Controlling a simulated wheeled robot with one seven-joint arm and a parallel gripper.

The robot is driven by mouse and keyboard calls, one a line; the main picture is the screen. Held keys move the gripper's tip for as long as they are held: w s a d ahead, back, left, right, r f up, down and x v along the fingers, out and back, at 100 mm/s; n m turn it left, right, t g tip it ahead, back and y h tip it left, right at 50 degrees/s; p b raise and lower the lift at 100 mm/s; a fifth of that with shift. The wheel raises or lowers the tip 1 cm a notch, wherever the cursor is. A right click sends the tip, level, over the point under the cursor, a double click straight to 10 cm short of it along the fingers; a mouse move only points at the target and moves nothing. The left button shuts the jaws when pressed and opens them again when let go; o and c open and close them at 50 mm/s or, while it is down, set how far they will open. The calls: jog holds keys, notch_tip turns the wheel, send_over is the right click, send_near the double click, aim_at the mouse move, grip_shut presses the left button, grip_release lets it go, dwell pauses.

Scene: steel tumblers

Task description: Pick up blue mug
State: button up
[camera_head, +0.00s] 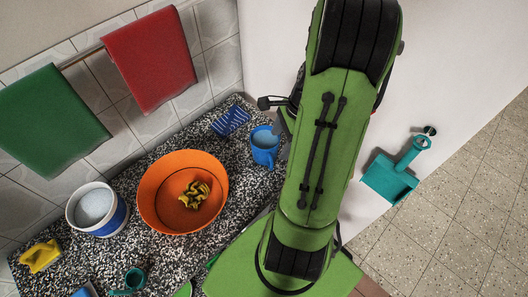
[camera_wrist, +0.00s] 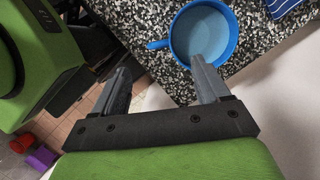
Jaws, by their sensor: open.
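The blue mug (camera_head: 265,146) stands upright on the speckled counter, just left of my green arm in the head view. In the wrist view the mug (camera_wrist: 204,35) is seen from above, with its handle pointing left and its inside looking empty. My gripper (camera_wrist: 160,78) is open and empty. Its right finger reaches up to the near rim of the mug in the picture; I cannot tell if they touch. The left finger is left of the mug and below its handle. In the head view my arm mostly hides the gripper.
An orange basin (camera_head: 150,196) with a crumpled yellow cloth (camera_head: 195,194) stands left of the mug. A blue-and-white bucket (camera_head: 97,209) and a yellow sponge (camera_head: 41,256) are farther left. A striped blue cloth (camera_head: 231,120) lies behind the mug. A white wall (camera_head: 440,70) rises at the right.

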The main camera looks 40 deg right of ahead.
aim_at(271, 156)
jog(key=b+x, duration=0.2)
jog(key=x, duration=0.5)
jog(key=shift+w+a+f, duration=0.2)
jog(key=shift+a+f, duration=0.1)
jog(key=shift+r, duration=0.1)
grip_shut()
